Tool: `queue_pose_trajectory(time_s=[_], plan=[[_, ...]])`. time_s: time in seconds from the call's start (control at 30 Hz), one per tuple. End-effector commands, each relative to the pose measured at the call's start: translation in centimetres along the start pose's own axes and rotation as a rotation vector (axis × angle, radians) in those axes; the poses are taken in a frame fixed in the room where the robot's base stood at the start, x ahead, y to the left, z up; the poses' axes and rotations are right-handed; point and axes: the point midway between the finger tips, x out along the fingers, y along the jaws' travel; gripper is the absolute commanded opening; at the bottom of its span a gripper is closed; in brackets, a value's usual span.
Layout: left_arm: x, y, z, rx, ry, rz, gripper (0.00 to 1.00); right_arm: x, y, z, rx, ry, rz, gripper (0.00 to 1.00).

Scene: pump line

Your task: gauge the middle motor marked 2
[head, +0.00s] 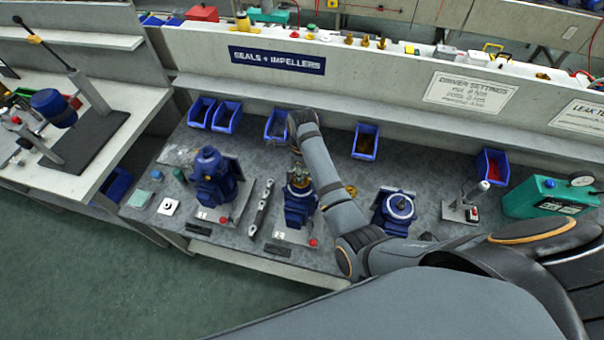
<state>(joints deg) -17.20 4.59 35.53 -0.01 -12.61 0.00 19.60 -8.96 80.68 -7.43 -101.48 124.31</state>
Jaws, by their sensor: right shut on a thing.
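Three blue motors stand in a row on the grey bench. The middle motor (298,211) sits upright on a pale base plate with a red knob, and its top shows brass-coloured parts. My right arm reaches in from the right. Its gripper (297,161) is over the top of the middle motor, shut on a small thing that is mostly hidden. I cannot tell whether that thing touches the motor. The number on the dark tag (277,250) in front is too small to read. My left gripper is not in view.
The left motor (210,180) and right motor (394,212) stand on either side. A grey bar with holes (261,208) lies left of the middle motor. Blue bins (366,142) line the back. A green gauge box (548,197) stands at the right.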

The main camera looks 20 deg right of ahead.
Motion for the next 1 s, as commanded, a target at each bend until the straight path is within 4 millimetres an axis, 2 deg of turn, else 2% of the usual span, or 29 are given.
queue_pose_trajectory(time_s=[0.03,1.0], plan=[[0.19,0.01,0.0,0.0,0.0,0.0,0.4,1.05,0.69,-0.24,-0.003,0.009,0.021,0.0],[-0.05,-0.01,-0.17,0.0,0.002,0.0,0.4,1.85,0.72,-0.08,-0.003,0.007,0.023,0.0]])
